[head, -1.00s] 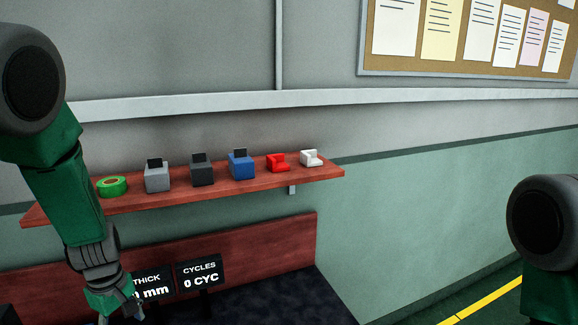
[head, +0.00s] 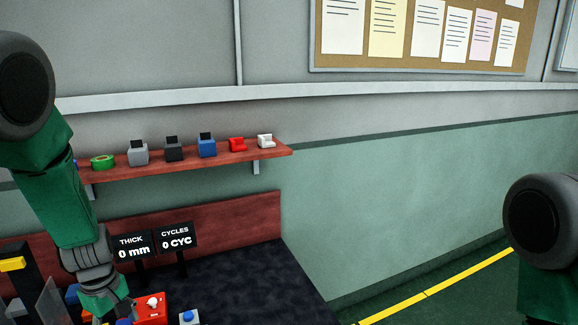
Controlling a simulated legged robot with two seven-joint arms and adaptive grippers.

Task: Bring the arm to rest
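My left arm comes in from the left edge and hangs down in the head view. Its gripper (head: 112,308) is at the lower left, over the dark bench top (head: 250,290). It is close to a red box with a white knob (head: 151,306); I cannot tell whether they touch. The fingers are small and partly cut off by the bottom edge, so their opening is unclear. My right arm shows only as a dark joint and green link at the right edge. My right gripper is out of view.
A red-brown shelf (head: 240,156) holds a green ring (head: 103,162), several small blocks and a white piece (head: 265,141). Two displays read THICK 0 mm (head: 132,247) and CYCLES 0 CYC (head: 176,241). A blue button box (head: 188,317) stands at the bottom. The bench's right part is clear.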

